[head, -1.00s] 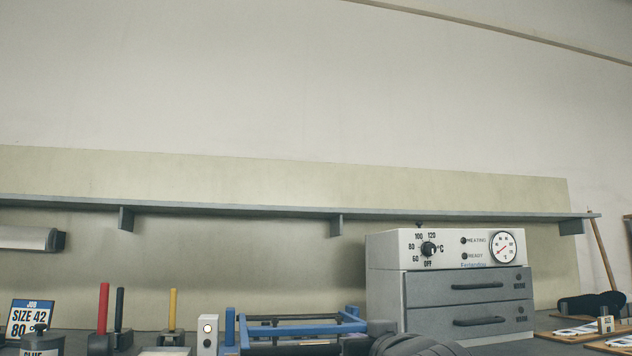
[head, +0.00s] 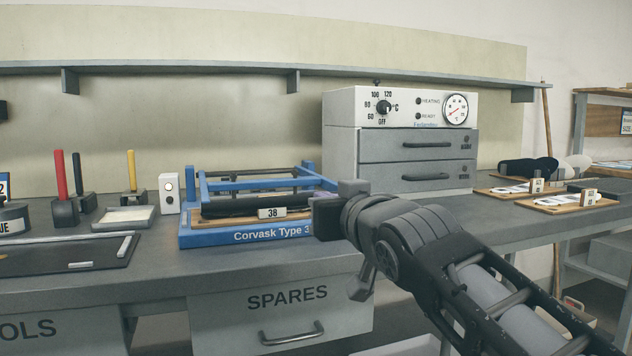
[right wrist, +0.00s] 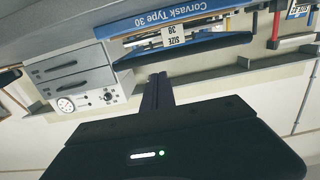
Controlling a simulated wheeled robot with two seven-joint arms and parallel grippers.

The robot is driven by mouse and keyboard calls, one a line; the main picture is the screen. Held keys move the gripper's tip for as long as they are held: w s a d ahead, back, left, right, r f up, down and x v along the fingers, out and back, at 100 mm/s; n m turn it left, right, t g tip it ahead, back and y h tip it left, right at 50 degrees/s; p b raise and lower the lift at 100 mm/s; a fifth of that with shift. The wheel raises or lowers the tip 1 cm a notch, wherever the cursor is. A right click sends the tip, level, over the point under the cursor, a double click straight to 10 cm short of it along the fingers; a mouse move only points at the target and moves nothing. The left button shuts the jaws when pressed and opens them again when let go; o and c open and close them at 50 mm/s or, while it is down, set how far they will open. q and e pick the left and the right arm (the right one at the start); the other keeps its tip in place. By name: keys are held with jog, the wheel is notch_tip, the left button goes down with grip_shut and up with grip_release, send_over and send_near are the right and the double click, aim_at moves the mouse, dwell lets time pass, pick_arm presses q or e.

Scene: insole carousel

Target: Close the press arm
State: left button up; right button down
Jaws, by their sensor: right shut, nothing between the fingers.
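The blue press (head: 232,239), lettered Corvask Type 3…, stands on the grey bench. Its blue bar frame (head: 262,184) sits above a long black pad, and a tag reading 38 (head: 271,213) is at the front. The press also shows upside down in the right wrist view (right wrist: 152,17). I cannot tell from this angle how far the press arm is down. My right gripper (head: 326,216) is at the right end of the press; whether it touches is unclear. Its dark fingers (right wrist: 158,88) are together and empty. My left gripper is not in view.
A grey heater cabinet (head: 342,142) with a dial and two drawers stands behind, right of the press. A white switch box (head: 169,194), a tray (head: 124,218) and upright coloured handles are on the left. Boards with insoles (head: 568,202) lie at the right.

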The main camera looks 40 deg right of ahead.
jog(key=s, duration=0.1)
jog(key=s+a+f, duration=0.1)
jog(key=shift+s+f, duration=0.25)
jog(key=shift+s, duration=0.05)
dwell(0.4)
